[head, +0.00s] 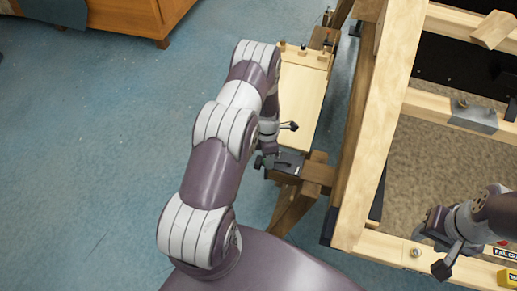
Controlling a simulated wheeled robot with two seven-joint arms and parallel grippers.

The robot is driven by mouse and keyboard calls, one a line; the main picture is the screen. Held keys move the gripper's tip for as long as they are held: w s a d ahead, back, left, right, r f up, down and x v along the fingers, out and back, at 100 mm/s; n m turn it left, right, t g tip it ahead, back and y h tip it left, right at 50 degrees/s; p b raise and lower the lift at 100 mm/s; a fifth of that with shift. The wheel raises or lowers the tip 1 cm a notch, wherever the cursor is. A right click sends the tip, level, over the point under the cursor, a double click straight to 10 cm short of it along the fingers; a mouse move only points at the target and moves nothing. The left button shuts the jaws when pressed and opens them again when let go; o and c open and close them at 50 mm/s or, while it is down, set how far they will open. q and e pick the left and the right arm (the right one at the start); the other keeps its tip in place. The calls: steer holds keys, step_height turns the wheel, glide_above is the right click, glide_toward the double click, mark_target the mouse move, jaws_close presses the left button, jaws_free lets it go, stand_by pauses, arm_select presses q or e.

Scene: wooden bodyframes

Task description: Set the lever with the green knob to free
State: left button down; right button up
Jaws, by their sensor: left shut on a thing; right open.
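I cannot make out the lever or its green knob in the head view. My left gripper (266,161) is at the near end of a pale wooden panel (303,95), over a dark plate (290,162) on the wooden frame. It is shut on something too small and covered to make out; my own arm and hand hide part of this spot. My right gripper (436,240) is open, low at the right, above the near rail of the large wooden frame (372,130). I see nothing between its fingers.
A metal bracket (474,116) is bolted to a crossbeam. A wooden cabinet (125,18) stands at the top left. The blue floor at left is clear.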

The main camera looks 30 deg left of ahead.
arm_select(q)
steer(key=shift+s+d+n+p, duration=0.25)
steer(key=shift+s+n, duration=0.15)
steer(key=shift+n, duration=0.3)
steer(key=shift+s+d+n+p, duration=0.25)
steer(key=shift+s+n, duration=0.1)
steer(key=shift+n, duration=0.35)
steer(key=c, duration=1.1)
jaws_free()
steer(key=shift+d, duration=0.1)
